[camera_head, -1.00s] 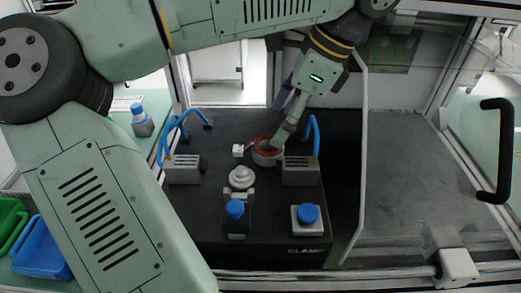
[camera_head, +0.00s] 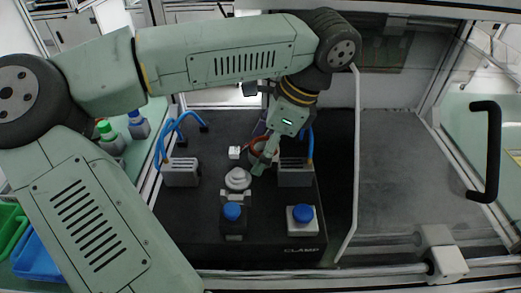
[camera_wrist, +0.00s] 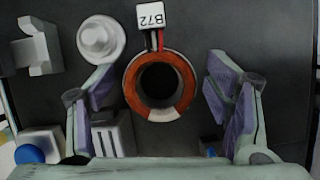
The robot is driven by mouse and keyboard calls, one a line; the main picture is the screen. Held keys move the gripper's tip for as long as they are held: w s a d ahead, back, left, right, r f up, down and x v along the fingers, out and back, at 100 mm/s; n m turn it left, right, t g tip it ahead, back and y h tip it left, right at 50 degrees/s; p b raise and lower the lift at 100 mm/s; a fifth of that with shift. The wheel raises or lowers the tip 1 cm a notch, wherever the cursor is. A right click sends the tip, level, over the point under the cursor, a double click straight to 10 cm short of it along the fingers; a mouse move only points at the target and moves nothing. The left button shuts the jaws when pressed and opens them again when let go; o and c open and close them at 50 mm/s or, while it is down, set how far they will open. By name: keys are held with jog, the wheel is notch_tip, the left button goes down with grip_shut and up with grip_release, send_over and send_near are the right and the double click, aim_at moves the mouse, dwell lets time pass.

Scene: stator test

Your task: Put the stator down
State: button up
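My gripper (camera_wrist: 164,100) is open, with a purple-padded finger on each side of the ring and visible gaps to both. In the head view my gripper (camera_head: 262,162) covers much of the stator, and only part of its ring shows.
Grey clamp blocks (camera_head: 181,172) and (camera_head: 295,173) with blue hoses stand on either side. A round light-grey knob (camera_head: 237,179) and blue buttons (camera_head: 232,211) and (camera_head: 304,213) are nearer the front. A door with a black handle (camera_head: 485,150) is at right.

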jog(key=c, duration=1.6)
jog(key=shift+o, duration=0.2)
jog(key=shift+r, duration=0.1)
